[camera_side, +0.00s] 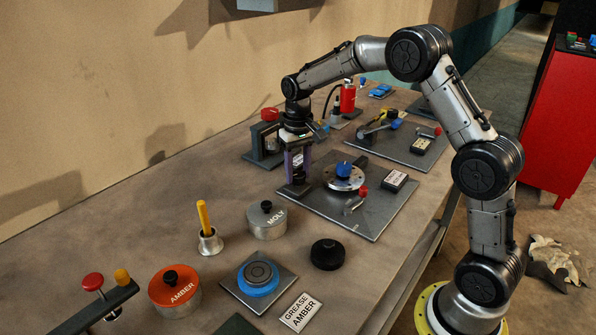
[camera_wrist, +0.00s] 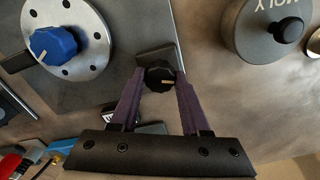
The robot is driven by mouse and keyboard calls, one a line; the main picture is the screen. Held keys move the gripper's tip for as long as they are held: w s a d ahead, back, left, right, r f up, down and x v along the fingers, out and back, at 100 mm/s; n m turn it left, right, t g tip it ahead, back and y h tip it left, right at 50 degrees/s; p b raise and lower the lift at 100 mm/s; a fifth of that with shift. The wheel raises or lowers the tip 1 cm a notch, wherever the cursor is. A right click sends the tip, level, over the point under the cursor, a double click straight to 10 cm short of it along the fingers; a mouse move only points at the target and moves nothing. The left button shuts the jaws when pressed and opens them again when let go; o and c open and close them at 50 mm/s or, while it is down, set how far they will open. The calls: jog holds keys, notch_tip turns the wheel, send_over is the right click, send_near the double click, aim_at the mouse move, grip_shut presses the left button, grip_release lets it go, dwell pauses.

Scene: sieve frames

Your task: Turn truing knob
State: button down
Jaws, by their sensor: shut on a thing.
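A black round knob (camera_wrist: 159,85) with a pale pointer line sits at the edge of a grey plate (camera_wrist: 110,60) in the wrist view. My gripper (camera_wrist: 160,77) has a purple finger on each side of it and is shut on it. A blue knob (camera_side: 344,169) stands on a silver flanged disc (camera_side: 343,183) to the right of my gripper; the blue knob also shows in the wrist view (camera_wrist: 52,43).
A red-handled lever (camera_side: 357,200) and a small label block (camera_side: 395,181) sit on the plate. A MOLY tin (camera_side: 268,222), a black knob-like cap (camera_side: 327,254), an AMBER tin (camera_side: 174,292) and a blue-ringed pot (camera_side: 258,279) stand nearer the camera. A red-topped clamp device (camera_side: 265,140) stands close behind my gripper.

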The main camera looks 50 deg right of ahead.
aim_at(298, 174)
jog(key=m, duration=0.5)
jog(key=shift+r, duration=0.15)
jog(key=shift+m, duration=0.4)
jog(key=shift+c, duration=1.9)
grip_release()
notch_tip(298, 174, up, 14)
